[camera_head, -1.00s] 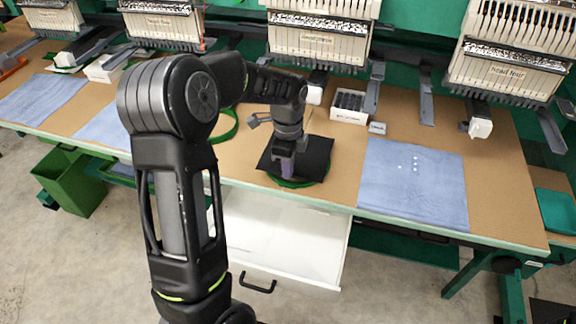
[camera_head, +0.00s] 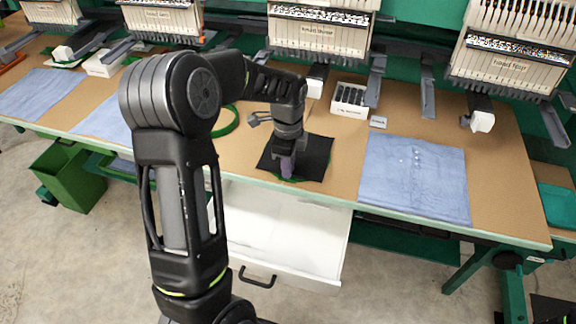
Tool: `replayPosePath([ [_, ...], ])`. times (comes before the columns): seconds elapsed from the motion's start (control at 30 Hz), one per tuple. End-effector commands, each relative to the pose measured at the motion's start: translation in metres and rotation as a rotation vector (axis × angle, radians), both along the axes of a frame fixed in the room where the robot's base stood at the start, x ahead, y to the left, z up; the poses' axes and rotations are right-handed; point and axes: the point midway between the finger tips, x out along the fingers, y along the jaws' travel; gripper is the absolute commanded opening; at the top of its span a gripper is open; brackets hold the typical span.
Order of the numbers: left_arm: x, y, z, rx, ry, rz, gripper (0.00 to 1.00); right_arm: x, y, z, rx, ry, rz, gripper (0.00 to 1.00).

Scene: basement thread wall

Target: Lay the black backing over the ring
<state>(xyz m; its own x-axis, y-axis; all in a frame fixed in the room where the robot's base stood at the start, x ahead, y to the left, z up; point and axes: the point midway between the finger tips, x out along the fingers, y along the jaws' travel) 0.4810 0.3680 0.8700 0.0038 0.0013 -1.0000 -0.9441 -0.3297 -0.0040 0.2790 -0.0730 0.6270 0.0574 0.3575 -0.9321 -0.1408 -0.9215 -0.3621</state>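The black backing (camera_head: 315,158) is a dark square sheet near the front edge of the table. It lies over a green ring (camera_head: 286,179), of which only a thin sliver shows at the front edge of the sheet. My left gripper (camera_head: 287,172) points down onto the backing, at its left-front part. The arm above hides the fingertips, so I cannot tell whether they are apart or closed. My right gripper is not in view.
Another green ring (camera_head: 228,120) lies to the left, partly behind my arm. A blue cloth (camera_head: 414,180) lies to the right. A white box (camera_head: 350,100) stands behind the backing, and embroidery heads (camera_head: 318,36) hang over the back. A white drawer (camera_head: 290,225) is open below.

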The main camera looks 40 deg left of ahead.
Motion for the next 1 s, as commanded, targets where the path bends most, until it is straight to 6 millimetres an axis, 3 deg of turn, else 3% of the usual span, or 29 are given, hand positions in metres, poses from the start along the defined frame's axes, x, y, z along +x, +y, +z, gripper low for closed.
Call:
replayPosePath([
  [0.23,0.0,0.0,0.0,0.0,0.0,0.0,0.3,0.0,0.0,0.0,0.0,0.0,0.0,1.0],
  [0.57,0.001,0.0,0.004,0.001,-0.002,0.0,0.3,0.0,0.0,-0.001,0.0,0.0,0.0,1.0],
  [1.0,0.001,0.0,0.067,0.001,-0.003,0.0,0.3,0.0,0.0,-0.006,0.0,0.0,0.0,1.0],
])
